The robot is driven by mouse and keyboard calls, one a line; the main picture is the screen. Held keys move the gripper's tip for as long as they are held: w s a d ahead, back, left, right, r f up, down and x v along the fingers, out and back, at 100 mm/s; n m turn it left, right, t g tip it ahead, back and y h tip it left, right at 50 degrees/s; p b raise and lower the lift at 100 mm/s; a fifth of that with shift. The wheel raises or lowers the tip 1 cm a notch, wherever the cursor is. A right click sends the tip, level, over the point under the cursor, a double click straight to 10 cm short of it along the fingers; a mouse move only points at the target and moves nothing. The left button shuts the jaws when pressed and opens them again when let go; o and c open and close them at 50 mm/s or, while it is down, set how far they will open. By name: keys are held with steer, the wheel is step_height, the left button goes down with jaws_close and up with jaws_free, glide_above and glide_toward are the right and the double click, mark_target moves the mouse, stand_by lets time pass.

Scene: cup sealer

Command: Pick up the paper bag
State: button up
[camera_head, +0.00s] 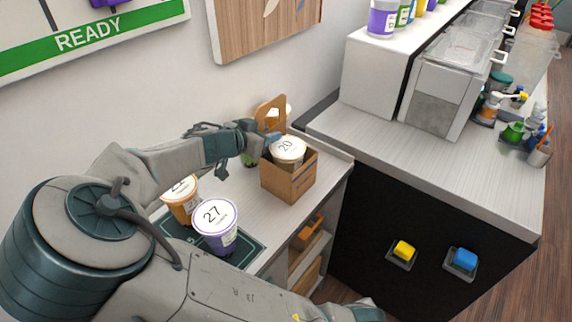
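The paper bag (289,185) is a brown carrier with an upright handle. It stands on the counter near the corner, with a white-lidded cup marked 20 (288,149) in its front part. My gripper (268,136) is at the left side of the bag, just below the top of the handle and beside the cup lid. The fingers overlap the lower handle in this view. I cannot tell whether they touch or grip it.
A purple cup marked 27 (215,228) and an orange cup (181,201) stand on a dark green mat (247,249) left of the bag. A higher counter (430,150) with bins and bottles lies to the right. A wall is behind.

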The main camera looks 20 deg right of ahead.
jaws_close()
steer(key=shift+r, duration=0.2)
